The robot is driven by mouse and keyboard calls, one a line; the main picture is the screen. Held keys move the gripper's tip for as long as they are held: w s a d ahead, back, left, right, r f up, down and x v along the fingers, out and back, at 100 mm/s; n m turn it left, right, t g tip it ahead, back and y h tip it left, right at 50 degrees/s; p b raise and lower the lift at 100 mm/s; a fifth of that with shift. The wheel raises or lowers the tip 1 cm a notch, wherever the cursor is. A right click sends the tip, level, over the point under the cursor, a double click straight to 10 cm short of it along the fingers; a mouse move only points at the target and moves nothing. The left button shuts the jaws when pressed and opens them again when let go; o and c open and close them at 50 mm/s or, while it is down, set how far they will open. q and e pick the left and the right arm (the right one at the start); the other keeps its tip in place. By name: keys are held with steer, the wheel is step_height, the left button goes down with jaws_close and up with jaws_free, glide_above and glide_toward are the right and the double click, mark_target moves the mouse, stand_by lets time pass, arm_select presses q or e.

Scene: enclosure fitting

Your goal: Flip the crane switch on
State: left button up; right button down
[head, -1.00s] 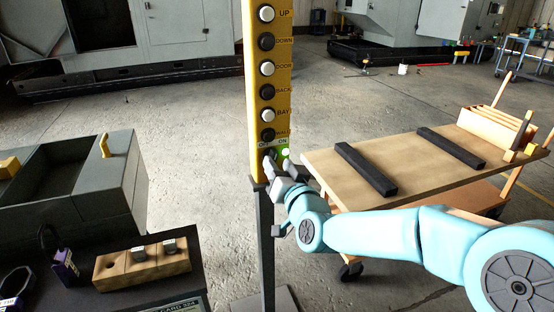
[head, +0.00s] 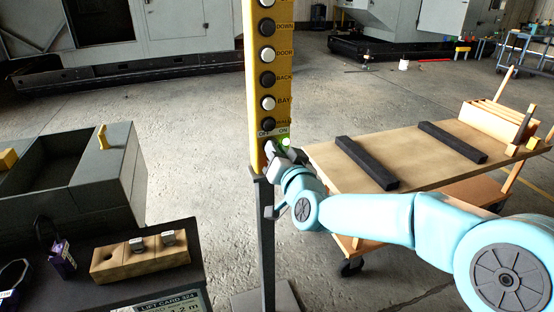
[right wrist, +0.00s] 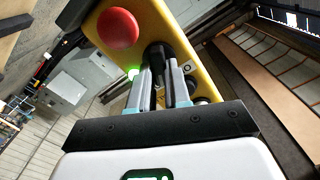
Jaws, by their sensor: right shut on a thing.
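The yellow control panel (head: 256,90) stands upright on a dark post, with a column of black and white buttons. The crane switch is at its lower end, below an OFF/ON label, beside a lit green lamp (head: 286,142). In the right wrist view the black switch knob (right wrist: 156,53) sits below a red mushroom button (right wrist: 118,28). My right gripper (head: 279,155) is at the switch; its fingers (right wrist: 167,77) are shut on the knob. The fingers partly hide the knob in both views. My left gripper is not in view.
A wooden-topped cart (head: 345,190) with two black bars stands to the right of the panel, under my right arm. A dark bench with a wooden block (head: 140,255) and a grey open box (head: 120,185) are at left. Open concrete floor lies behind.

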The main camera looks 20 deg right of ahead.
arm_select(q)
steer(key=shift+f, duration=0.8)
arm_select(e)
steer(key=shift+m, duration=0.5)
steer(key=c, duration=1.1)
jaws_free()
steer(key=shift+s, duration=0.1)
arm_select(q)
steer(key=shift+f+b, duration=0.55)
steer(key=shift+b, duration=0.2)
arm_select(e)
steer(key=shift+s+d, duration=0.2)
steer(key=shift+s, duration=3.9)
steer(key=shift+s+d, duration=0.15)
steer(key=shift+s, duration=3.9)
